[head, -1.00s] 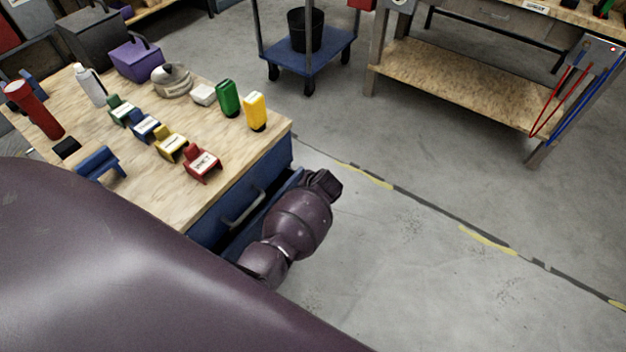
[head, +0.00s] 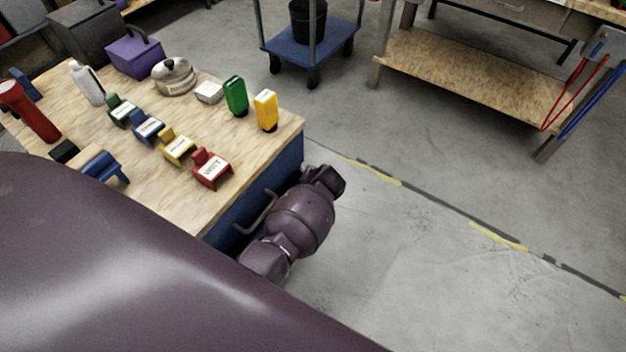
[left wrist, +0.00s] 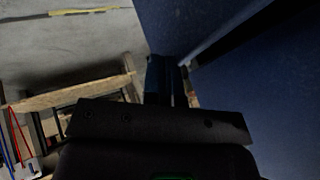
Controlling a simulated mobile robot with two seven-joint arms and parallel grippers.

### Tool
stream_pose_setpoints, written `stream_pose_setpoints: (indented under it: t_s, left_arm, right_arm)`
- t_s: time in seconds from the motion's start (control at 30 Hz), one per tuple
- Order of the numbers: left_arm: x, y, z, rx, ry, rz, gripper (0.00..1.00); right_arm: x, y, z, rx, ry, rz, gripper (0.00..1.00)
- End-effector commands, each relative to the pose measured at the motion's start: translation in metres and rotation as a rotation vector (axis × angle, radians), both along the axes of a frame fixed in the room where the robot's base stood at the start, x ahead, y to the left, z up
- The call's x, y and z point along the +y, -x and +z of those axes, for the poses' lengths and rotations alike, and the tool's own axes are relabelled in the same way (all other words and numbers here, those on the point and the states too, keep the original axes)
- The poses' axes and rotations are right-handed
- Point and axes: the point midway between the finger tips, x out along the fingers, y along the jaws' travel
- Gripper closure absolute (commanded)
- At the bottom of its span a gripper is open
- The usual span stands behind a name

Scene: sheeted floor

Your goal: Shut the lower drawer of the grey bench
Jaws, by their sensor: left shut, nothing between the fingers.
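The near bench has a pale wooden top (head: 215,110) and a blue front (head: 285,167) with a grey bar handle (head: 258,212). My purple left arm reaches down along this front in the head view and hides its lower part, so how far the lower drawer stands out cannot be told there. In the left wrist view my left gripper (left wrist: 166,80) is shut and empty, its fingers close beside blue bench panels (left wrist: 270,95). A dark gap (left wrist: 235,38) runs between two panels. Contact cannot be told. My right gripper is not in view.
Several coloured holders and bottles stand on the bench top, including a red holder (head: 211,170) and a yellow bottle (head: 266,110). A blue cart (head: 335,38) and another bench (head: 470,80) stand behind. The floor (head: 420,250) at right is clear.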

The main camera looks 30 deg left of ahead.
Motion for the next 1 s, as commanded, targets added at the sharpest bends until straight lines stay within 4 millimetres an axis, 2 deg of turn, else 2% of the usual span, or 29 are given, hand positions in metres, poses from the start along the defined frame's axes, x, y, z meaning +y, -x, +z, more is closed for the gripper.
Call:
stream_pose_setpoints:
  t_s: [0.47,0.7,1.0]
  left_arm:
    - [-0.001,0.000,0.000,0.000,0.000,0.000,1.00]
    - [0.024,-0.003,0.002,-0.002,-0.002,0.001,1.00]
    - [0.025,-0.002,0.000,0.000,0.001,0.000,1.00]
  right_arm:
    - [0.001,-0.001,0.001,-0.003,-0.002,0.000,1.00]
    - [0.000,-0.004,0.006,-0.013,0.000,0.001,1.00]
    - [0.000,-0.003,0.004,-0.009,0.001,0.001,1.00]
